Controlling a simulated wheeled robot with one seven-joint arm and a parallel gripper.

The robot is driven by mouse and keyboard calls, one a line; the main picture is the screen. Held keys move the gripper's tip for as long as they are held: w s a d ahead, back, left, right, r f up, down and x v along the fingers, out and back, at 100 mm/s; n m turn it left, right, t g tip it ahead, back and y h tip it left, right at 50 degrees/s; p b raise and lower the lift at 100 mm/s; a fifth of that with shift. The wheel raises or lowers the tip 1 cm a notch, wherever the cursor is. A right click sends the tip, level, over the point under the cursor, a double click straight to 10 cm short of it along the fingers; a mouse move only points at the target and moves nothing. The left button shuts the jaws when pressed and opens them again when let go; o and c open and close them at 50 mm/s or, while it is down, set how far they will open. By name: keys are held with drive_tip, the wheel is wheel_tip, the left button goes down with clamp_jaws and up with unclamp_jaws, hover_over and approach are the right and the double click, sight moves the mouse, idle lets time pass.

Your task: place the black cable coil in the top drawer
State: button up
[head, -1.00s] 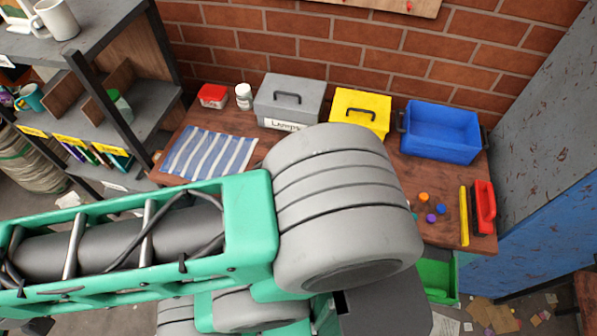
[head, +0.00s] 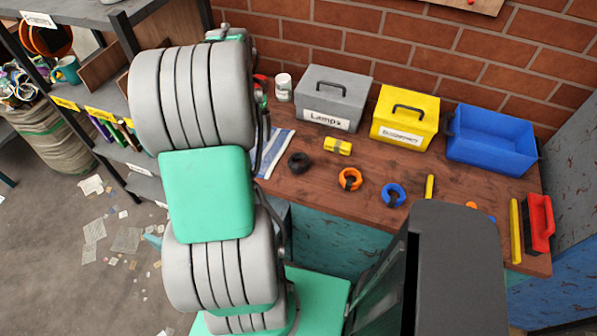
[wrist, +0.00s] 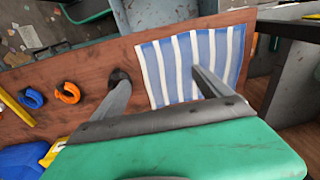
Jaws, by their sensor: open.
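The black cable coil (head: 299,162) lies on the wooden workbench, left of an orange coil. In the wrist view the black coil (wrist: 118,75) shows at the tip of the left finger, which partly covers it. My gripper (wrist: 160,77) is open and empty. Its right finger is over the blue-and-white striped cloth (wrist: 217,50). I cannot tell if the left finger touches the coil. A grey, box-like form (wrist: 160,12) beyond the bench edge may be a drawer; its label and level cannot be read. My arm hides the gripper in the head view.
On the bench are an orange coil (head: 350,179), a blue coil (head: 394,195) and a yellow item (head: 338,146). A grey box (head: 332,98), a yellow box (head: 405,118) and a blue bin (head: 491,139) stand along the wall. A shelf is at the left.

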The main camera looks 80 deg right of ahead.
sight(299, 158)
drive_tip(key=s+d+f+m+y+b, duration=0.1)
drive_tip(key=s+d+f+m, duration=0.1)
drive_tip(key=s+d+f, duration=0.3)
drive_tip(key=s+f+m, duration=0.3)
drive_tip(key=s+f, duration=0.1)
drive_tip(key=s, duration=0.4)
wheel_tip(299, 158, down, 7)
drive_tip(key=shift+w+p, duration=0.1)
drive_tip(key=shift+p, duration=0.85)
drive_tip(key=c, duration=1.7)
drive_tip(key=shift+r, duration=0.1)
drive_tip(key=shift+c, duration=0.2)
drive_tip(key=shift+r, duration=0.1)
